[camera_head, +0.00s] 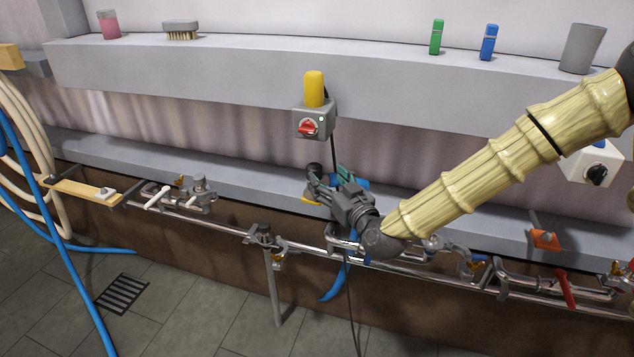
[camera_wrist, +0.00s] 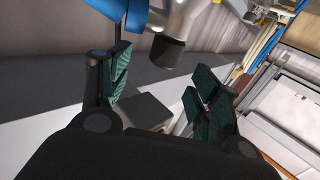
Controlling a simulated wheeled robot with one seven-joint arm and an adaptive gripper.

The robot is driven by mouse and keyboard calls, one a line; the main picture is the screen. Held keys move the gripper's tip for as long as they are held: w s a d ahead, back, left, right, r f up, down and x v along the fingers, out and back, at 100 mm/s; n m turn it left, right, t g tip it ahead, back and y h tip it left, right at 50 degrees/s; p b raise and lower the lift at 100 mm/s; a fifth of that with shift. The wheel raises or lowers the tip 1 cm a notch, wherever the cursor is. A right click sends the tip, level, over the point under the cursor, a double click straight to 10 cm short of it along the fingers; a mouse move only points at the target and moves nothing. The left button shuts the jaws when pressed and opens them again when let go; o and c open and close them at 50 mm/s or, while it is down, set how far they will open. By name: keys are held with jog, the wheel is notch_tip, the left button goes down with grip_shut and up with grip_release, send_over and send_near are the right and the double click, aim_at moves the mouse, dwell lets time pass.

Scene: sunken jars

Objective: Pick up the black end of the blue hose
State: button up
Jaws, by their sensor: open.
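The black end (camera_wrist: 167,53) shows in the wrist view as a dark cap on a grey metal fitting, ahead of my gripper (camera_wrist: 157,85) and between the lines of its fingers. My gripper is open, with green ribbed pads spread apart and nothing between them. A blue band of hose (camera_wrist: 130,14) crosses the top left of the wrist view. In the head view my gripper (camera_head: 325,183) is low over the ledge, beside a dark round piece (camera_head: 314,169) that looks like the black end. The blue hose (camera_head: 337,284) hangs below the pipe; my wrist hides its middle.
A metal pipe (camera_head: 225,227) with valves runs along the lower ledge, close below my gripper. A grey switch box (camera_head: 314,121) with a red knob and yellow top is on the wall above. Another blue hose (camera_head: 60,240) hangs at left. The upper shelf (camera_head: 230,70) overhangs.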

aim_at(318, 172)
jog(key=shift+x, duration=3.55)
jog(key=shift+s+a+f, duration=0.1)
jog(key=shift+a+f, duration=0.1)
jog(key=shift+a, duration=0.05)
jog(key=c, duration=1.2)
